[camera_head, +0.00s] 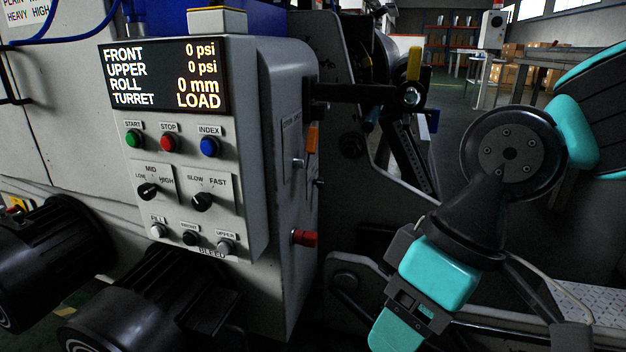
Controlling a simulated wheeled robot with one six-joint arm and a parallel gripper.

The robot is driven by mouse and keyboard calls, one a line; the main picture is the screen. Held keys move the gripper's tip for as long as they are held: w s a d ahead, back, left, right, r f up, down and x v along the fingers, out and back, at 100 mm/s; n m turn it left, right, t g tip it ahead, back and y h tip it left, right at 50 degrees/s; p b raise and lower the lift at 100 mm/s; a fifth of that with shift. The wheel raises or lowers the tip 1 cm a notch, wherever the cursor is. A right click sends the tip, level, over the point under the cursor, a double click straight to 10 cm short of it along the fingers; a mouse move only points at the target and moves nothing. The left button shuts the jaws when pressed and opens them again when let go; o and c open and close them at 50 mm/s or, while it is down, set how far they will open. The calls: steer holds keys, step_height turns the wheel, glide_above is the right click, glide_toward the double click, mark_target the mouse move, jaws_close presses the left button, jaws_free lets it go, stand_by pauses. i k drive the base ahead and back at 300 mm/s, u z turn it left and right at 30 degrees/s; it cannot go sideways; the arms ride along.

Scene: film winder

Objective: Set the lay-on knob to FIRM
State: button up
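No label reading FIRM or LAY-ON can be made out in this view. The grey control panel (190,240) carries two black rotary knobs. The left knob (148,191) has the labels LOW, MID and HIGH around it. The right knob (202,201) has the labels SLOW and FAST above it. Which mark either knob points at is too small to tell. My gripper (405,312), teal and black, is at the lower right, well to the right of the panel and apart from both knobs. Its fingertips are not clearly shown, and nothing is seen held.
A display (165,77) reads 0 psi, 0 psi, 0 mm and LOAD. Green (134,138), red (168,143) and blue (210,146) buttons sit below it. A red knob (304,238) projects from the panel's right side. Black motors (150,305) stand below.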

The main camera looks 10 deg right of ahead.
mark_target(320, 183)
steer(key=z, duration=0.05)
steer(key=k, duration=0.5)
steer(key=z, duration=0.6)
steer(key=i, duration=0.9)
steer(key=u, duration=0.75)
